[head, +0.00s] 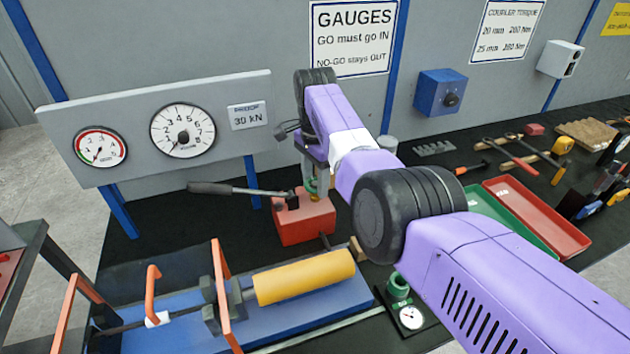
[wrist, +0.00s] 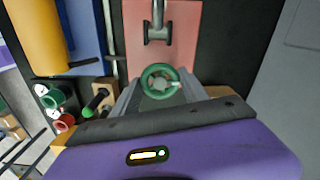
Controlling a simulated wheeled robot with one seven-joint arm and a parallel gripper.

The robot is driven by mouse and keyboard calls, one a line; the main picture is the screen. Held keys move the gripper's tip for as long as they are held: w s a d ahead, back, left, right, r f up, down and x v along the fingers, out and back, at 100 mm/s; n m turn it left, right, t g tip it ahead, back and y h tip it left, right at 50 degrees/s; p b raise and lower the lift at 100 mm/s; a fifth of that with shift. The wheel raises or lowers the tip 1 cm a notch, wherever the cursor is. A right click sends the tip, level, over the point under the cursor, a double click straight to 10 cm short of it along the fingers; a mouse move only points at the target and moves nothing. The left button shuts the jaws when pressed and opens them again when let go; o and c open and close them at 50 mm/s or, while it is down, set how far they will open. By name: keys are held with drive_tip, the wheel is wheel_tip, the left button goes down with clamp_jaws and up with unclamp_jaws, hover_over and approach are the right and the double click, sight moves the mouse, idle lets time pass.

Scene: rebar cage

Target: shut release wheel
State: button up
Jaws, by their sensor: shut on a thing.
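The release wheel (wrist: 149,72) is a small green spoked handwheel on the red pump (wrist: 182,25). In the head view part of the wheel (head: 311,186) shows above the red pump body (head: 303,222). My gripper (wrist: 160,86) comes down from above, with its grey fingers at the wheel, and is shut on it. In the head view my gripper (head: 316,183) is partly hidden by my own wrist. The exact contact of the fingertips with the rim is hard to see.
A pump lever (head: 235,190) reaches left from the pump. A yellow cylinder (head: 305,277) lies on a blue bed in front. Two gauges (head: 183,131) are on the panel behind. A small gauge block (head: 411,317) and green and red trays (head: 537,216) lie to the right.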

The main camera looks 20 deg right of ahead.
sight(315, 184)
drive_tip(key=shift+w+r+m, duration=0.1)
drive_tip(key=shift+r+m, duration=0.05)
drive_tip(key=shift+m, duration=0.35)
drive_tip(key=o, duration=1.4)
drive_tip(key=shift+c, duration=0.2)
drive_tip(key=shift+r+b, duration=0.7)
drive_tip(key=shift+r, duration=3.15)
